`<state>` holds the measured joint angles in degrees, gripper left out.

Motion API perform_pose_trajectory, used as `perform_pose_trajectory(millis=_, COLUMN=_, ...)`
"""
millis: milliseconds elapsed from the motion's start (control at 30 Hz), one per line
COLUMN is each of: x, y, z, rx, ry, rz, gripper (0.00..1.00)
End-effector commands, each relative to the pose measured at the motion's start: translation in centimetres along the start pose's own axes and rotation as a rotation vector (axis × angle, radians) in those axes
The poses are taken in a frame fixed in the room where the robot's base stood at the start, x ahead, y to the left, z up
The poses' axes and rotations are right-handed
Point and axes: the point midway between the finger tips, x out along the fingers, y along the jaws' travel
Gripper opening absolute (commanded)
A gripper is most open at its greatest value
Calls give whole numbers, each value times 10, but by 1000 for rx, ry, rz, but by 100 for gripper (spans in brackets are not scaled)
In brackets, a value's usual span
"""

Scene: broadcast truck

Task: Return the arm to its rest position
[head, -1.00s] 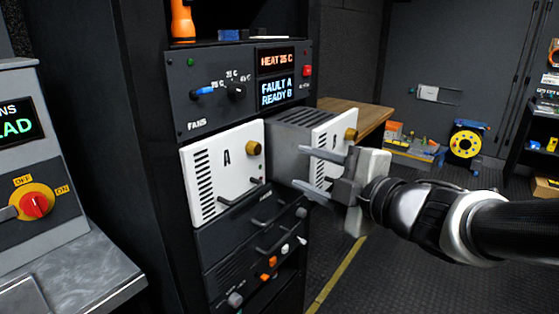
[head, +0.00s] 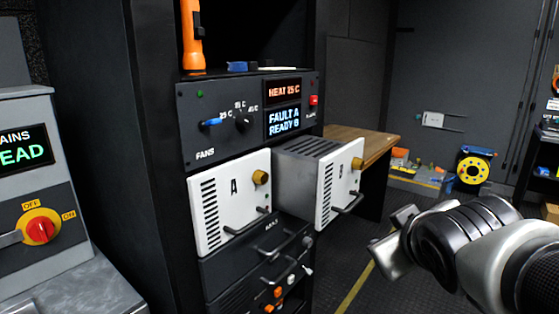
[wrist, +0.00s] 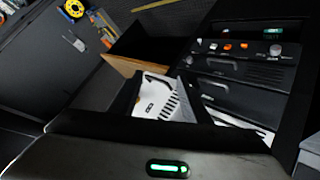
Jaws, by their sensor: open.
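My gripper (head: 393,247) is at the right of the head view, turned partly away, in front of and to the right of the rack. It is open, holds nothing and is apart from the modules; its fingers are hard to make out. White-fronted module B (head: 340,186) sticks out of the rack, its grey casing showing behind the front. Module A (head: 231,203) sits further in, to its left. In the wrist view, a white module front (wrist: 158,97) shows tilted beyond the dark edge across the bottom.
The fan panel (head: 205,132) above reads "FAULT A, READY B". An orange torch (head: 191,38) stands on the shelf above. A wooden worktop (head: 362,142) is behind module B. A grey console (head: 35,190) is at the left. Floor at the right is open, with a yellow cable reel (head: 473,172) beyond.

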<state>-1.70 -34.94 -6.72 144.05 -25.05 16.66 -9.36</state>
Motion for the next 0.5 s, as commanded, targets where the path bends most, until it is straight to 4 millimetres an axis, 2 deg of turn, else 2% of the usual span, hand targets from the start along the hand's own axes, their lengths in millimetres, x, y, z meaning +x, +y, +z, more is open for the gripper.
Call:
perform_pose_trajectory(millis=100, x=-22, y=-26, z=31, rx=184, ry=-152, rz=-70, gripper=43)
perform_pose_trajectory(millis=333, x=-74, y=-94, z=71, rx=441, ry=-409, rz=-238, gripper=43)
perform_pose_trajectory(millis=367, x=-82, y=-98, z=69, rx=461, ry=-432, rz=-255, gripper=43)
perform_pose_trajectory(millis=400, x=-92, y=-86, z=54, rx=456, ry=-426, rz=-250, gripper=43)
perform_pose_trajectory(millis=500, x=-105, y=-75, z=38, rx=452, ry=-425, rz=-248, gripper=43)
